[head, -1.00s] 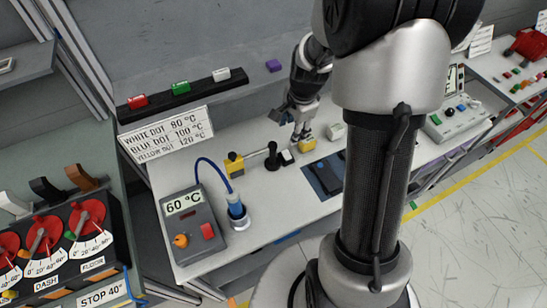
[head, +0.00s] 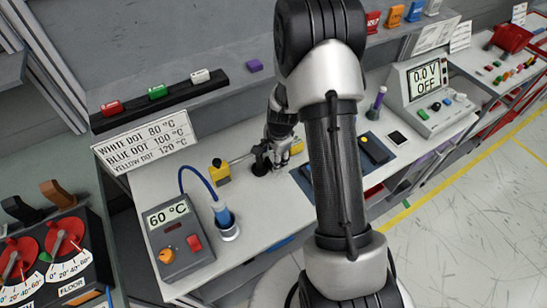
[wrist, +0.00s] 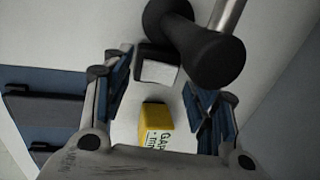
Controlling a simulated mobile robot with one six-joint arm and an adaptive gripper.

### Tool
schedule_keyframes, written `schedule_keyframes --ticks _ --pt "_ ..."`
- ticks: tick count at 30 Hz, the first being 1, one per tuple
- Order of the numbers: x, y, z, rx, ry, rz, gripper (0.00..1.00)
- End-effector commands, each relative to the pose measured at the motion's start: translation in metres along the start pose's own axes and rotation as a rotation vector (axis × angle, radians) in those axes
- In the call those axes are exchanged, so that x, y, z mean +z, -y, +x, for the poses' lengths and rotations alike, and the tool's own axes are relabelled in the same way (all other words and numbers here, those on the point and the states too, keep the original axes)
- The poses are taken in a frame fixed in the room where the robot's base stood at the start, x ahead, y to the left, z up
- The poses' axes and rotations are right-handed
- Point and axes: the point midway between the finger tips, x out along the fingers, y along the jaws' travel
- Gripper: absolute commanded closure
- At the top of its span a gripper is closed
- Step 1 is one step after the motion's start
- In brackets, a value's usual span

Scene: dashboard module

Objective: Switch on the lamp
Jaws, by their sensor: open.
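No thing is plainly recognisable as a lamp, and I cannot make out a lamp switch. My gripper (head: 281,160) is low over the bench, beside a black post (head: 261,160) with a metal rod. In the wrist view its fingers (wrist: 158,76) are apart. A small block with a pale face and black edge (wrist: 157,70) shows between or beyond the fingertips; contact cannot be told. A yellow block (wrist: 157,119) with a printed label also shows between the fingers. The black rounded part on the rod (wrist: 208,52) lies close by the right finger.
A yellow block (head: 220,173) stands at the rod's left end. Left are a 60 °C heater box (head: 180,240) and a blue-corded tool in its holder (head: 225,222). A meter reading 0.0 V OFF (head: 428,95) stands right. My arm hides part of the bench.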

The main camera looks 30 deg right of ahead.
Motion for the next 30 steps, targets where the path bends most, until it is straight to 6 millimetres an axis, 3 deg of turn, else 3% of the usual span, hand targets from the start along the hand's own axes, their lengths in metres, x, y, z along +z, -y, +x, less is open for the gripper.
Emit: schedule_keyframes --ticks 11,30 --pt "0.0002 -0.0001 0.0058 0.000 0.000 -0.001 0.47" --pt "0.0002 -0.0002 0.0057 0.001 0.000 0.000 0.89"
